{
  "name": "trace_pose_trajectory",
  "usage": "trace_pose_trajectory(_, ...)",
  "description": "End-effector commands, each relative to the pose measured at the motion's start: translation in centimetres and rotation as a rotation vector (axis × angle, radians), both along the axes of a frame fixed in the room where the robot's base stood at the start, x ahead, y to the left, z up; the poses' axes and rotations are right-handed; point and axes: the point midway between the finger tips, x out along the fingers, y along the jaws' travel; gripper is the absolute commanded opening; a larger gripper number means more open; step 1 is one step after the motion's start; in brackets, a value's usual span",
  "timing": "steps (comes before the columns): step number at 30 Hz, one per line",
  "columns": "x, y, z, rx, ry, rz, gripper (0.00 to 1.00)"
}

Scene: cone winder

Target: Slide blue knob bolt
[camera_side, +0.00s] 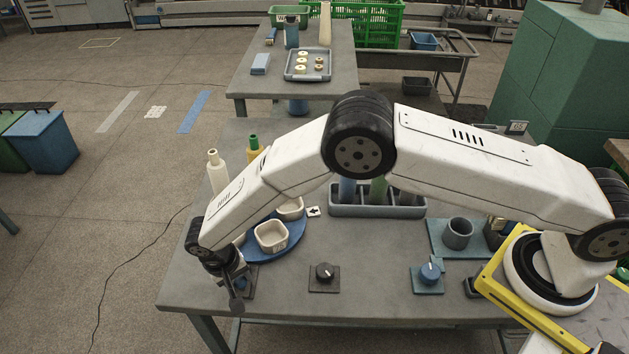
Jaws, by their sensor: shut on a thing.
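My gripper (238,284) is at the left front of the grey table, pointing down over a small dark plate (250,284). It is shut on a small part there. The fingers and wrist hide most of that part, so I cannot tell its colour or whether it is the blue knob bolt. A dark rounded end (237,304) shows just below the fingers, near the table's front edge. A blue knob (429,271) stands on a blue square plate (427,282) at the right front, well apart from my gripper.
A black knob (324,271) on a dark plate is right of my gripper. A blue round tray (262,256) with white bowls (271,236) lies close behind it. Bottles (216,170) and a grey rack (348,210) stand farther back. Bare tabletop (375,285) lies between the knob plates.

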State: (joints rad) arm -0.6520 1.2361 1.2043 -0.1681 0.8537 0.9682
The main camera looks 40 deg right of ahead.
Motion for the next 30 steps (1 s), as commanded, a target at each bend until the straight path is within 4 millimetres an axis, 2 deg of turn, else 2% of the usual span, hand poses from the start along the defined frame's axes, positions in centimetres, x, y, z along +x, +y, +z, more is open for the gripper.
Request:
trace_pose_trajectory(24,0.0,0.0,0.0,0.001,0.000,0.000,0.00)
trace_pose_trajectory(30,1.5,-1.4,0.0,0.001,-0.001,-0.004,0.00)
